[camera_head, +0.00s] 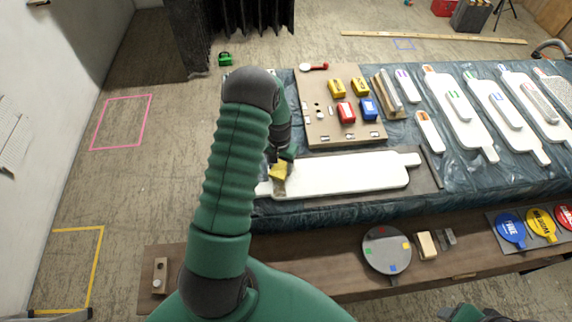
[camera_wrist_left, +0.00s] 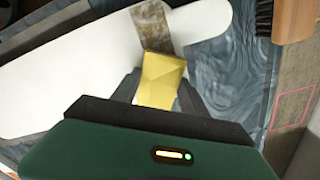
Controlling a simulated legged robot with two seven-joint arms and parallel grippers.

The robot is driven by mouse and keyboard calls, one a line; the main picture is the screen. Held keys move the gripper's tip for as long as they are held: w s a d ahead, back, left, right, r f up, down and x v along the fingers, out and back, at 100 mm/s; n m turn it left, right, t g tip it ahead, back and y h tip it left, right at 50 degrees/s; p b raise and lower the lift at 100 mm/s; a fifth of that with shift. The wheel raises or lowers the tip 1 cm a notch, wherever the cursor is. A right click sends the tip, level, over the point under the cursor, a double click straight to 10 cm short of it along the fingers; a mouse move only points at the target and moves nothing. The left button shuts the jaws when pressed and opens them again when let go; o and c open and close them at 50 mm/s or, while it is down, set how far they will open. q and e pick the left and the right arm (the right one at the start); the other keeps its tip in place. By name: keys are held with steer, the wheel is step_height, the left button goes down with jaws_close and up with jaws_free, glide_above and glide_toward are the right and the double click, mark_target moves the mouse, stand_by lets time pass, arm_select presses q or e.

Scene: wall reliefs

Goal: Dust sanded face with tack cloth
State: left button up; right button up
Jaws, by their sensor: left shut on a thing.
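A long white board with a narrow handle at its right end (camera_head: 345,172) lies flat on the near left part of the covered table. Its white face (camera_wrist_left: 75,70) also fills much of the left wrist view. My left gripper (camera_head: 281,168) is over the board's left end, shut on a folded yellow cloth (camera_wrist_left: 162,78). The cloth also shows in the head view (camera_head: 278,173). A mottled brown-grey patch (camera_wrist_left: 152,27) lies on the white face right beside the cloth. I cannot tell whether the cloth presses on the face.
Behind the board, a brown panel (camera_head: 318,131) carries yellow, red and blue blocks. Several white paddle-shaped boards (camera_head: 455,112) lie to the right on the dark plastic sheet. A wooden bench (camera_head: 325,275) in front holds a round grey disc (camera_head: 386,250) and a pale block (camera_head: 427,245).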

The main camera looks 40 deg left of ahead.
mark_target(282, 178)
arm_select(q)
steer(key=shift+s+d+p, duration=0.3)
steer(key=shift+s+d, duration=0.25)
steer(key=shift+d, duration=0.3)
steer(key=shift+w+d+f, duration=0.15)
steer(key=shift+w+d, duration=1.45)
steer(key=shift+w, duration=0.25)
steer(key=shift+s+d, duration=0.3)
steer(key=shift+d, duration=0.1)
steer(key=shift+s+d, duration=0.35)
steer(key=shift+s+a+r+p, duration=0.1)
steer(key=shift+s+a+p, duration=0.25)
steer(key=shift+s+a, duration=0.55)
steer(key=shift+s+a+r+p, duration=0.1)
steer(key=shift+s+a+p, duration=0.25)
steer(key=shift+s+a, duration=0.5)
steer(key=shift+s+d+f, duration=0.1)
steer(key=shift+s+d, duration=0.65)
steer(key=shift+d, duration=0.2)
steer(key=shift+w+d+f, duration=0.1)
steer(key=shift+w+d, duration=1.55)
steer(key=shift+w, duration=0.2)
step_height(282, 178, up, 6)
steer(key=p, duration=0.4)
steer(key=shift+p, duration=0.35)
